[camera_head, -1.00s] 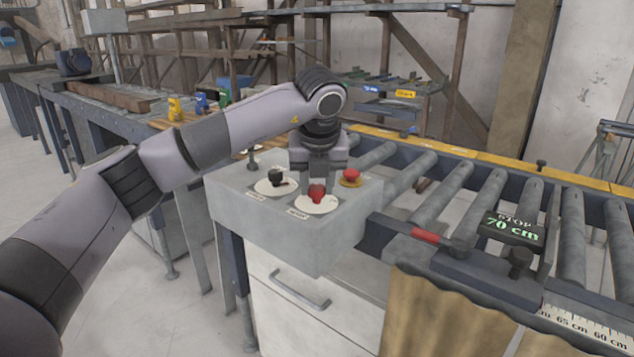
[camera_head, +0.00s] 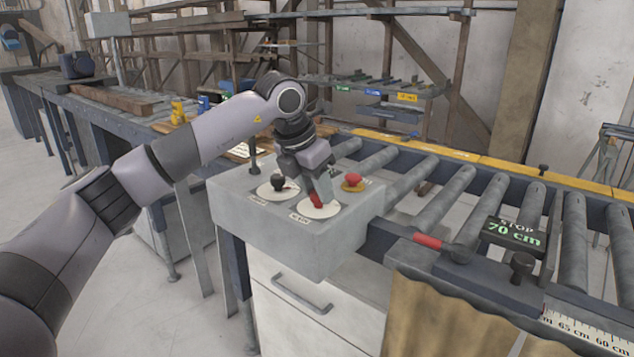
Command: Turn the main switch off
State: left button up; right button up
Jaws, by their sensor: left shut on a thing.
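The main switch is a red rotary knob (camera_head: 316,200) on a white round plate (camera_head: 320,210) on top of the grey control box (camera_head: 290,242). My left gripper (camera_head: 319,190) comes down on the knob from above and behind, tilted, and is shut on it. The fingers hide part of the knob. A black knob (camera_head: 278,182) on its own white plate is to the left, and a red push button on a yellow base (camera_head: 352,179) is to the right, both apart from the fingers. My right gripper is not in view.
A roller conveyor (camera_head: 440,205) with a stop block marked 70 cm (camera_head: 514,233) runs to the right of the box. A drawer cabinet (camera_head: 300,305) is below the box. A long workbench (camera_head: 90,108) and racks stand behind.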

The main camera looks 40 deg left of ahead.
pick_arm(q)
jog(key=m+p, duration=0.1)
jog(key=m, duration=0.1)
jog(key=m+h+p, duration=0.1)
jog(key=m, duration=0.1)
jog(key=shift+a+r+g+h, duration=0.15)
jog(key=shift+r+g+h, duration=0.05)
jog(key=shift+g+h, duration=0.1)
jog(key=shift+w+f+m+g+h+p, duration=0.1)
jog(key=shift+m+g+h+p, duration=0.1)
jog(key=shift+m+p, duration=0.5)
jog(key=shift+w+m+g+h+p, duration=0.1)
jog(key=shift+m+g+h+p, duration=0.15)
jog(key=shift+m, duration=0.75)
jog(key=o, duration=1)
jog(key=shift+s, duration=0.1)
jog(key=v, duration=0.7)
jog(key=shift+b, duration=0.4)
